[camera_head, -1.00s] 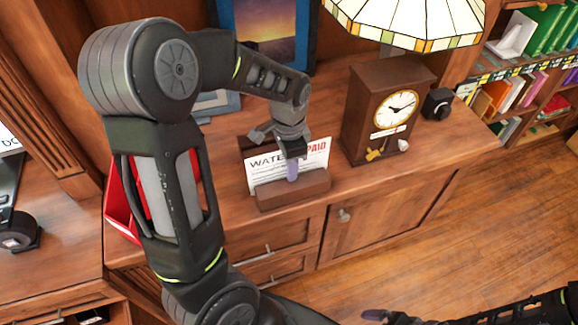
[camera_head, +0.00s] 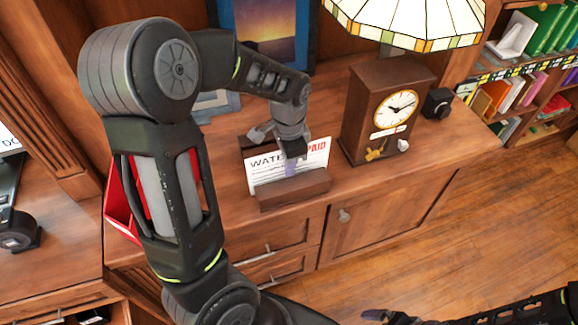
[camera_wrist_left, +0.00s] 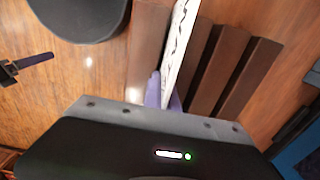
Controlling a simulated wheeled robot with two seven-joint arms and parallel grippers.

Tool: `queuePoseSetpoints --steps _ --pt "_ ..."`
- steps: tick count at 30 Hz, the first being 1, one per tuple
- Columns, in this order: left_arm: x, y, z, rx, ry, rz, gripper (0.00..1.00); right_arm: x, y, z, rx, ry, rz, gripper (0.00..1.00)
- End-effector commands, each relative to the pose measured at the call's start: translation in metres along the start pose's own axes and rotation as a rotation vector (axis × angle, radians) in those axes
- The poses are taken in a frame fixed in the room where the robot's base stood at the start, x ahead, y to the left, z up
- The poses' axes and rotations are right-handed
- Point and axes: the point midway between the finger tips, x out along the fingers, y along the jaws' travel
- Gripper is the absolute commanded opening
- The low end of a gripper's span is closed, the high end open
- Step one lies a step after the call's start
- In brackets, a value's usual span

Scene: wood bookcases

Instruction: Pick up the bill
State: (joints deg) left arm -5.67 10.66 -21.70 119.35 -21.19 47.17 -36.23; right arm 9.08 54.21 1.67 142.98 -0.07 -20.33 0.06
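The bill (camera_head: 262,171) is a white sheet with "WATER" in dark letters and "PAID" in red. It stands upright in a brown wooden letter holder (camera_head: 295,193) on the cabinet top. My left gripper (camera_head: 291,166) reaches down over the bill's top edge and hides part of its print. In the left wrist view, the purple fingertips (camera_wrist_left: 164,92) sit close on both sides of the bill (camera_wrist_left: 178,45), seen nearly edge-on, and appear shut on it. The holder's slats (camera_wrist_left: 221,70) are beside it. Part of my right gripper (camera_head: 378,316) shows at the bottom edge; its opening is unclear.
A wooden clock (camera_head: 366,128) with a key on its front stands right of the holder. A stained-glass lamp (camera_head: 405,25) is behind it. A framed picture (camera_head: 268,30) stands at the back. A red object (camera_head: 121,205) is left, partly behind my arm. Bare cabinet top lies around the holder.

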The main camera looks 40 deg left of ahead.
Motion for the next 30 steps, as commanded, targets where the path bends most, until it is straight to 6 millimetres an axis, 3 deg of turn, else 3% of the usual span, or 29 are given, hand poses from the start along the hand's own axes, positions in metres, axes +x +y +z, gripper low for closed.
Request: queuePoseSetpoints --steps 11,24,30 --pt "-0.011 -0.001 -0.001 0.0 0.003 -0.002 0.0 0.0 0.0 0.0 0.0 0.0 0.0 0.99" --pt "-0.088 0.0 -0.001 0.0 0.003 -0.002 0.0 0.003 0.001 0.0 0.0 0.0 0.0 0.99" --pt "-0.101 0.0 0.0 0.0 0.0 0.0 0.0 0.003 0.001 0.0 0.0 0.0 0.0 0.99"
